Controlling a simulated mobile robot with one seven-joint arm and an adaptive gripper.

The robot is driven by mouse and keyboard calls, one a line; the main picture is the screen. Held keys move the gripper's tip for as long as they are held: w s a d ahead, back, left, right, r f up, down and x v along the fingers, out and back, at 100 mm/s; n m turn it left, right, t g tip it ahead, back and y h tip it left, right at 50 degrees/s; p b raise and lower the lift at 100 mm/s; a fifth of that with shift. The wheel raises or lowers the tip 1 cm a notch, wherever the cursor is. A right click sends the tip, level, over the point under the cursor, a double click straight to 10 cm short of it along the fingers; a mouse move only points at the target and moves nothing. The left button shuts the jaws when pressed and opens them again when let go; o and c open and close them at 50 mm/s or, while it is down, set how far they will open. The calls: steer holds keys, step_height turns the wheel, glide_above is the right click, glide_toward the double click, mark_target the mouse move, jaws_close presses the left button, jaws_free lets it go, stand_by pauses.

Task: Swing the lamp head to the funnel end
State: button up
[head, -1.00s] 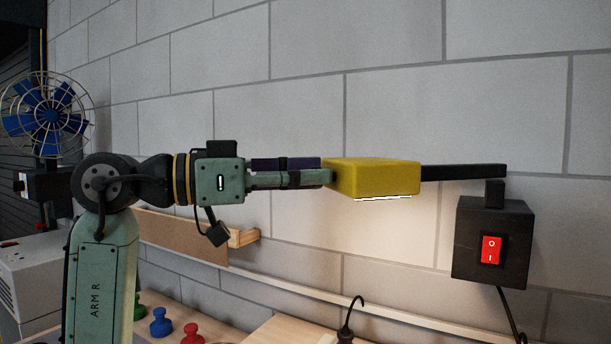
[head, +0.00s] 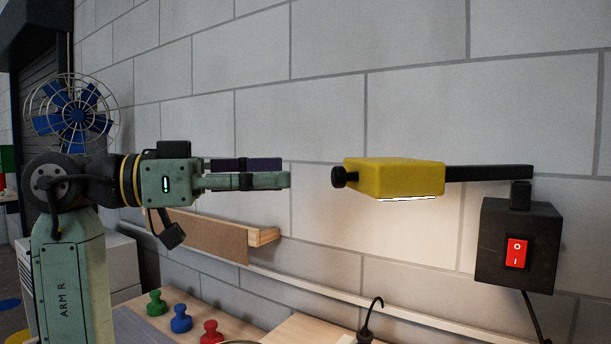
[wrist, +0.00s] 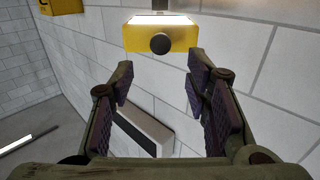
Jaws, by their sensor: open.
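The yellow lamp head (head: 398,177) hangs on a black arm (head: 490,173) from a black wall box (head: 518,245). Its underside is lit, and a black knob (head: 338,177) sticks out of its left end. My gripper (head: 288,173) is left of the knob with a clear gap between them. In the wrist view my gripper (wrist: 158,85) is open and empty, with the knob (wrist: 160,43) and lamp head (wrist: 182,38) beyond the fingertips. I cannot make out a funnel in either view.
A wooden ledge with a brown board (head: 215,238) is on the wall below my gripper. Green (head: 156,303), blue (head: 181,318) and red (head: 210,332) knobbed pieces stand on the bench. A caged blue fan (head: 75,115) is at the left. The wall box has a red switch (head: 516,254).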

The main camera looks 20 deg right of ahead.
steer(key=a, duration=0.3)
steer(key=shift+a, duration=0.3)
